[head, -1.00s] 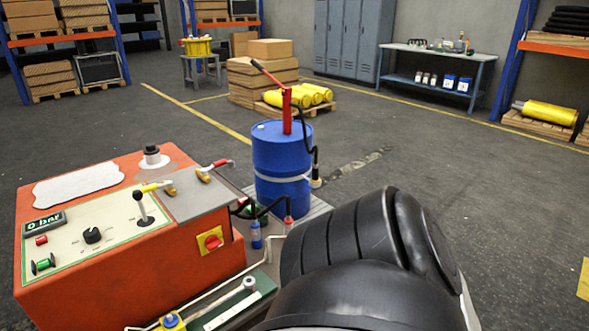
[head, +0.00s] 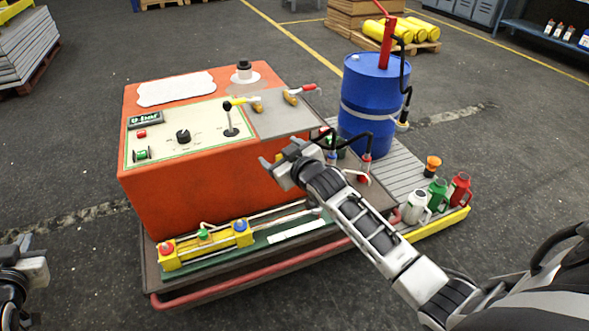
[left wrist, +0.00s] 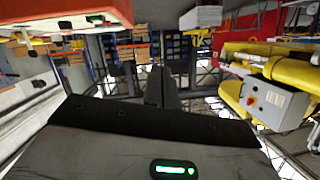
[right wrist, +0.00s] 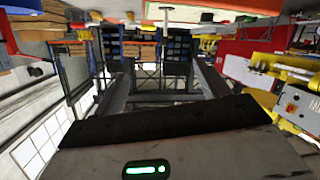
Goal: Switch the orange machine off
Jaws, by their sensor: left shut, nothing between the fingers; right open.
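The orange machine (head: 190,185) stands on a low cart in the head view. Its sloped panel carries a display (head: 146,118) reading 0 bar, a small red button (head: 141,133), a green switch (head: 141,154), a black knob (head: 183,136) and a black-knobbed lever (head: 230,120). My right gripper (head: 278,165) is open and empty at the front face near its right end. The red-and-yellow rotary switch there is hidden behind it. My left gripper (head: 28,246) is shut and empty, low at the left edge, apart from the machine.
A blue drum (head: 372,105) with a red hand pump stands behind the machine on the right. Several jugs (head: 438,195) stand at the cart's right end. A red rail (head: 250,272) and yellow fittings (head: 205,240) run along the cart's front.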

